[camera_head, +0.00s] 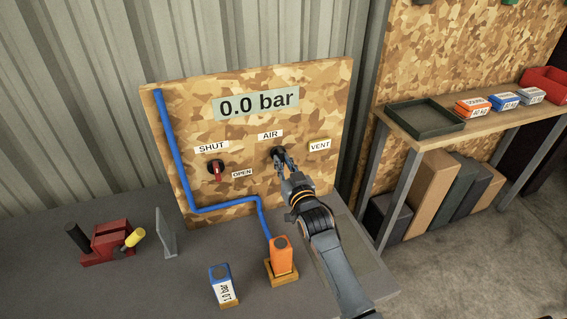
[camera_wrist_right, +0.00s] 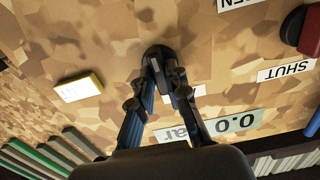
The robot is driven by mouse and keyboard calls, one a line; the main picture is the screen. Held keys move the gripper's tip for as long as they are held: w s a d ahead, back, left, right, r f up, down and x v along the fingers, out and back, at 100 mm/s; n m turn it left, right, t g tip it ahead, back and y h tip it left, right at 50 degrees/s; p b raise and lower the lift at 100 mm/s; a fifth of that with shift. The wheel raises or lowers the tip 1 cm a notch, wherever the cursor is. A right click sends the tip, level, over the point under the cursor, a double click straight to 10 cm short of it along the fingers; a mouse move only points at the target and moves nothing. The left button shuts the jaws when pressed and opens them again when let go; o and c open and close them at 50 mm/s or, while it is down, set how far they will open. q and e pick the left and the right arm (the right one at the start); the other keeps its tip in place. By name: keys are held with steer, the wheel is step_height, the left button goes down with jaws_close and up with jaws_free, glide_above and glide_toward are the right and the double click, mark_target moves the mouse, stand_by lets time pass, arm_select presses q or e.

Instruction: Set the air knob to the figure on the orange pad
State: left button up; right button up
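The dark round air knob (camera_head: 277,152) is on the speckled board under the AIR label (camera_head: 270,134). My right gripper (camera_head: 283,161) is at the knob. In the right wrist view its fingers (camera_wrist_right: 166,78) close on the grip of the knob (camera_wrist_right: 154,52). The display (camera_head: 256,103) reads 0.0 bar. An orange pad (camera_head: 282,256) stands on a wooden block on the bench, with no figure readable. Another orange pad (camera_head: 473,105) with a white label lies on the shelf, its figure too small to read surely. My left gripper is out of view.
A red-handled valve (camera_head: 216,172) sits between SHUT and OPEN labels. A yellow-edged VENT plate (camera_head: 320,145) is right of the knob. A blue pad (camera_head: 220,286), a red device (camera_head: 108,243) and a blue hose (camera_head: 176,160) are nearby. A green tray (camera_head: 462,124) is on the shelf.

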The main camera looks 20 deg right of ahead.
steer(key=o, duration=0.4)
steer(key=s, duration=1.2)
steer(key=shift+d, duration=0.2)
steer(key=shift+f, duration=0.15)
